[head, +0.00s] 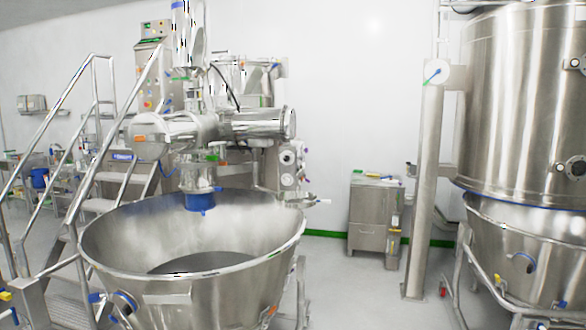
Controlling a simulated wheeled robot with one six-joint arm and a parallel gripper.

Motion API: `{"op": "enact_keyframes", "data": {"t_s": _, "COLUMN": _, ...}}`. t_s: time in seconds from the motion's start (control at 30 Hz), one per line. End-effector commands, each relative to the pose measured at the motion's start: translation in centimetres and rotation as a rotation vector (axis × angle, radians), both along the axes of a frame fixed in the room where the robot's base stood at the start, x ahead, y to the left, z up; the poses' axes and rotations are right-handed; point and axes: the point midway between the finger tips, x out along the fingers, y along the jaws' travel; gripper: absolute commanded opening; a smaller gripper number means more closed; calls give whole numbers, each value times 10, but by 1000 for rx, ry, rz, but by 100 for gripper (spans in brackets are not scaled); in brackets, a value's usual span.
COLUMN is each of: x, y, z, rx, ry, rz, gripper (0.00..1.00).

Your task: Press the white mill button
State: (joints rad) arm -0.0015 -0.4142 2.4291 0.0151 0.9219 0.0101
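A steel mill (205,130) with a horizontal cylinder body stands behind a large bowl, its blue-collared outlet pointing down over the bowl. A tall steel control cabinet (153,75) stands behind the mill to the left, with small coloured buttons on its front. I cannot make out for certain which of these, if any, is the white mill button; they are too small. My gripper is not in view.
A wide steel bowl (195,280) fills the front left and centre. Steel stairs with handrails (72,205) stand at the left. A large steel vessel (520,110) is at the right, beside a steel post (424,180). A low cabinet (373,215) stands by the back wall. Grey floor is clear between bowl and post.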

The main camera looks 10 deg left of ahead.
Motion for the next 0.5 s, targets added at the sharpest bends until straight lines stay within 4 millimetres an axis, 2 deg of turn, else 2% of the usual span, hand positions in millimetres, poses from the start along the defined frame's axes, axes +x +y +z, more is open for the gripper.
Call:
{"op": "enact_keyframes", "data": {"t_s": 0.07, "x": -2, "y": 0, "z": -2, "rx": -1, "ry": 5, "rz": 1, "gripper": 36}}
{"op": "enact_keyframes", "data": {"t_s": 0.5, "x": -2, "y": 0, "z": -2, "rx": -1, "ry": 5, "rz": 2, "gripper": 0}}
